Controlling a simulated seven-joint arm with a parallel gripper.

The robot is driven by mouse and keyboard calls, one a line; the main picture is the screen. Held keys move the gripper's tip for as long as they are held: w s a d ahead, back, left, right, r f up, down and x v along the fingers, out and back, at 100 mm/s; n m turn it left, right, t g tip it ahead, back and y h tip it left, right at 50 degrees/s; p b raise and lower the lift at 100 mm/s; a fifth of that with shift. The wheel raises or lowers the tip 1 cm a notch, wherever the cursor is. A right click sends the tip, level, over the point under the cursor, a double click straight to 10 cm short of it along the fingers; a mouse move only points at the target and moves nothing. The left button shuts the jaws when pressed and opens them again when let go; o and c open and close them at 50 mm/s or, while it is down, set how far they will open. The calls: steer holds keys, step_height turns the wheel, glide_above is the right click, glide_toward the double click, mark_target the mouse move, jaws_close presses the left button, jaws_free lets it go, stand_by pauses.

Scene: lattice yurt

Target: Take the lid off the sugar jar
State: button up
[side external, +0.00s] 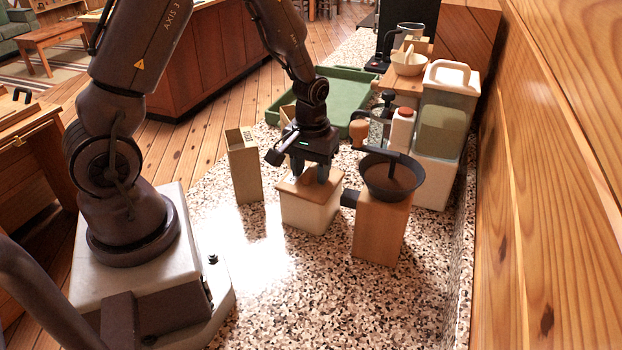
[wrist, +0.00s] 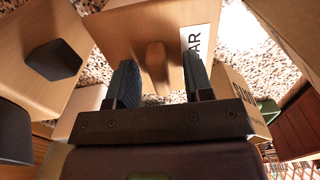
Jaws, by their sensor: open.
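The sugar jar (side external: 310,213) is a square cream box on the speckled counter, with a flat wooden lid (side external: 293,186) seated on top. In the wrist view the lid (wrist: 120,30) fills the upper middle, and a white label ending in "AR" (wrist: 193,40) shows beside it. A wooden knob (wrist: 156,60) stands on the lid. My gripper (side external: 311,173) is right over the lid, pointing down. Its open fingers (wrist: 158,78) stand on either side of the knob, with gaps visible. The fingers hide the knob in the side external view.
A coffee grinder (side external: 381,228) with a black bowl (side external: 390,178) stands close to the jar's right. A tall cream box (side external: 245,170) stands to its left. A green tray (side external: 343,88) and a lidded canister (side external: 441,135) are behind. The counter in front is clear.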

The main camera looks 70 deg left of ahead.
jaws_close()
steer(key=shift+r, duration=0.15)
